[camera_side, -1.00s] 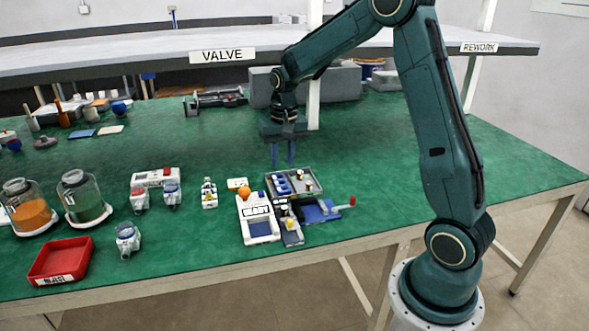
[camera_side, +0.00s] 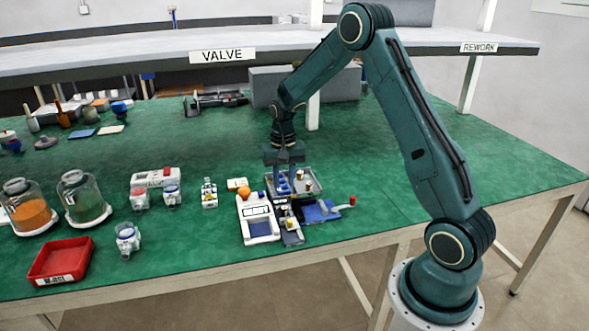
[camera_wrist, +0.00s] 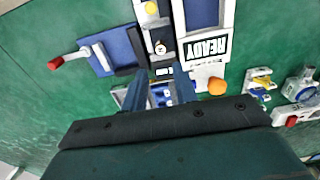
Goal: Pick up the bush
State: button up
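A grey parts tray (camera_side: 314,191) on the green table holds small blue pieces and a few light, gold-topped pieces. Which of them is the bush I cannot tell at this size. My gripper (camera_side: 284,180) points straight down over the left part of the tray, with its fingertips low at the blue pieces. In the wrist view my gripper's two blue fingers (camera_wrist: 161,90) are apart, with small blue and white pieces visible between them. Nothing is seen clasped. Whether the fingers touch a piece is unclear, and much of the tray is hidden by the gripper.
A white READY fixture (camera_side: 262,229) stands just left of the tray. A blue fixture with a red-knobbed handle (camera_side: 320,211) is close on the right. A small orange ball (camera_side: 244,194) lies nearby. A red bin (camera_side: 60,260) is at far left. The table's right side is clear.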

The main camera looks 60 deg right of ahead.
send_over(284, 208)
jog(key=shift+s+d+f, duration=0.1)
jog(key=shift+f, duration=2.05)
jog(key=shift+f, duration=0.15)
jog(key=shift+f, duration=2.45)
jog(key=shift+c, duration=0.2)
grip_shut()
